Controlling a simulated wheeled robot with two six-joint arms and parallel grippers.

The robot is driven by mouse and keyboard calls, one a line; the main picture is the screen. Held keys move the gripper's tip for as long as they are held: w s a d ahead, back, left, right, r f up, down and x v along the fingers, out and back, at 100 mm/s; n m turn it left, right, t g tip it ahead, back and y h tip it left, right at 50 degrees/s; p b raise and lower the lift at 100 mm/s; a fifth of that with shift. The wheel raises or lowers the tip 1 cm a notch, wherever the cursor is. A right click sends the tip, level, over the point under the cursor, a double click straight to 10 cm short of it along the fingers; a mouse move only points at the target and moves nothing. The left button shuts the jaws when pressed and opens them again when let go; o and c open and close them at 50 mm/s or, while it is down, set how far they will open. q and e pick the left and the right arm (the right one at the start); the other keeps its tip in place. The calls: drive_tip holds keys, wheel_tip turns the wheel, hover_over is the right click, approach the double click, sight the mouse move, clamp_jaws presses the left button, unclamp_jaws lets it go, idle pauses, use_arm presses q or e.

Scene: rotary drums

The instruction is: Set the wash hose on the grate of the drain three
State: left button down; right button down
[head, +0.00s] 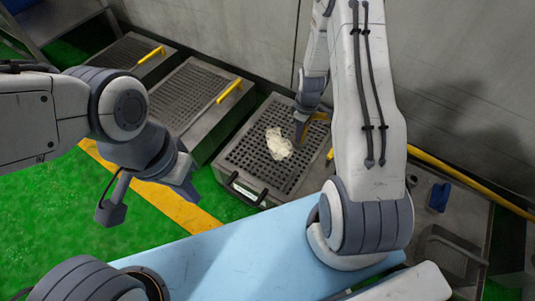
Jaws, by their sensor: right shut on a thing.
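The nearest drain (236,160) has a dark perforated grate and a black front handle. I take it as drain three. A crumpled whitish clump (278,143) lies on its grate. My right gripper (303,132) hangs low over the grate, just right of the clump. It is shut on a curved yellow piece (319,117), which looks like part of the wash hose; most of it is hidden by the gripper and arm. Contact with the grate cannot be told. My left gripper (148,203) is open and empty over the floor at left.
Two similar drains, a middle one (184,95) and a far one (122,53), with yellow bars, stand up-left along the wall. A light blue surface (225,250) lies in front. A yellow pipe (470,182) and a small blue object (438,197) are at right. Green floor is open at left.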

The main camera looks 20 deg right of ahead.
drive_tip(key=w+a+f+b, duration=0.2)
drive_tip(key=a+f, duration=0.1)
drive_tip(key=f, duration=0.1)
drive_tip(key=w+a+f+b, duration=0.2)
drive_tip(key=a+f, duration=0.1)
drive_tip(key=w+a+f+b, duration=0.2)
drive_tip(key=a+f+b, duration=0.1)
drive_tip(key=f, duration=0.1)
drive_tip(key=shift+w+a+f, duration=0.15)
drive_tip(key=shift+w+f, duration=0.1)
drive_tip(key=shift+f, duration=0.1)
drive_tip(key=shift+r, duration=0.15)
drive_tip(key=shift+c, duration=2.4)
unclamp_jaws()
